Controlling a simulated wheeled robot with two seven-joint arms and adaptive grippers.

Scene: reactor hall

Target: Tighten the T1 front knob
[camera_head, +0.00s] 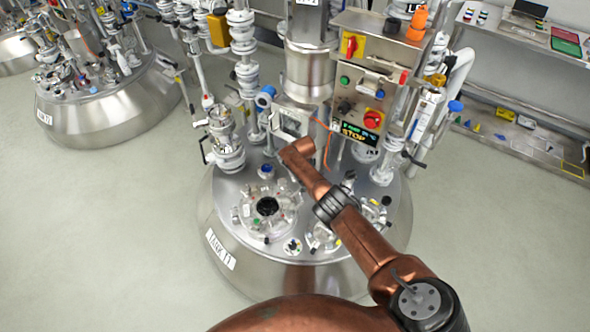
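The front knob cannot be told apart surely at this size. A second port (322,238) with clamps lies to the right, partly hidden by my copper arm. The arm rises from the bottom edge, bends at a black elbow joint at lower right and reaches over the lid, ending near the tank's middle column. No gripper fingers can be made out.
A control box (377,80) with red and green buttons and a lit display (360,133) stands above the lid. White pipes and valves crowd the back. Another tank (105,105) is at upper left. A shelf (530,125) is at right. The floor at left is clear.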

